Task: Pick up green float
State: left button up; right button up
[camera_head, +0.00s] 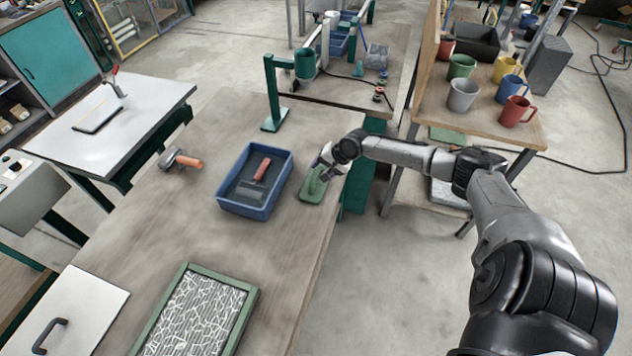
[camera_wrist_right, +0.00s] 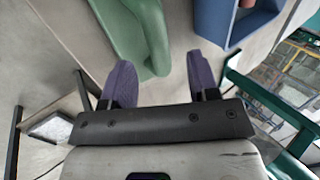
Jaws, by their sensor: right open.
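The green float (camera_head: 312,193) lies flat on the wooden workbench near its right edge, just right of the blue tray. My right gripper (camera_head: 326,170) is at the float, with its arm reaching in from the right. In the right wrist view the green float (camera_wrist_right: 135,35) fills the upper middle, just beyond the fingertips. There my right gripper (camera_wrist_right: 161,80) shows its two purple fingers spread apart, with nothing held between them. The exact gap between fingertips and float is hard to judge. My left gripper does not show in either view.
The blue tray (camera_head: 223,199) holds a red-handled tool (camera_head: 262,170). An orange-handled tool (camera_head: 182,160) lies to its left. A green-framed panel (camera_head: 196,312) lies at the near end. A green stand (camera_head: 271,95) rises behind the tray. Coloured mugs stand on the shelf (camera_head: 480,118) at right.

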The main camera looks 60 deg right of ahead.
aim_at(318, 172)
jog(key=shift+b+x, duration=0.35)
jog(key=shift+x, duration=2.2)
jog(key=shift+s, duration=0.15)
jog(key=shift+c, duration=0.3)
grip_shut()
